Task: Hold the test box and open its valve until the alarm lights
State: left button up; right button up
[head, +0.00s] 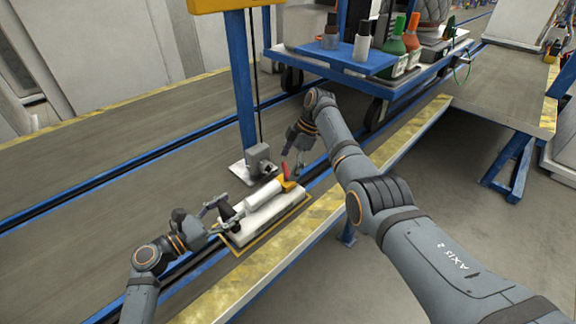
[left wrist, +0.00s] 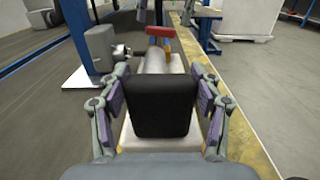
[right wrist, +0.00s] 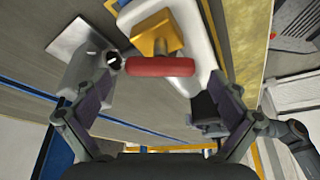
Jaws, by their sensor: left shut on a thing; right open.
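The test box (head: 270,218) is a pale casing with a white cylinder on top, lying on a yellow-edged patch of the grey bench. Its valve has a yellow body (right wrist: 156,32) and a red handle (head: 286,172); the red handle (right wrist: 160,67) also shows in the right wrist view. My left gripper (head: 219,213) is shut on the black grip (left wrist: 165,102) at the box's near end. My right gripper (head: 293,163) is open above the valve. In the right wrist view its fingers (right wrist: 160,98) stand wide apart, with the red handle beyond them, apparently untouched. I see no lit alarm.
A grey block on a plate (head: 236,174) stands close behind the box, by a blue post (head: 241,80) with a yellow housing (head: 225,4). A blue cart (head: 345,62) carries bottles behind. The bench left of the post is clear.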

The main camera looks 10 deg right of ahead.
jog(key=shift+a+f, duration=0.1)
jog(key=shift+f, duration=0.1)
jog(key=c, duration=1.1)
jog(key=shift+c, duration=0.3)
jog(key=shift+m, duration=0.3)
jog(key=m+t, duration=0.1)
jog(key=m, duration=0.1)
jog(key=m+t, duration=0.1)
jog(key=m, duration=0.2)
jog(key=shift+s+h, duration=0.2)
jog(key=shift+h, duration=0.1)
jog(key=m+t, duration=0.1)
jog(key=m, duration=0.2)
jog(key=m+t+h, duration=0.1)
jog(key=m, duration=0.1)
jog(key=shift+s+a+m, duration=0.1)
jog(key=shift+m, duration=0.3)
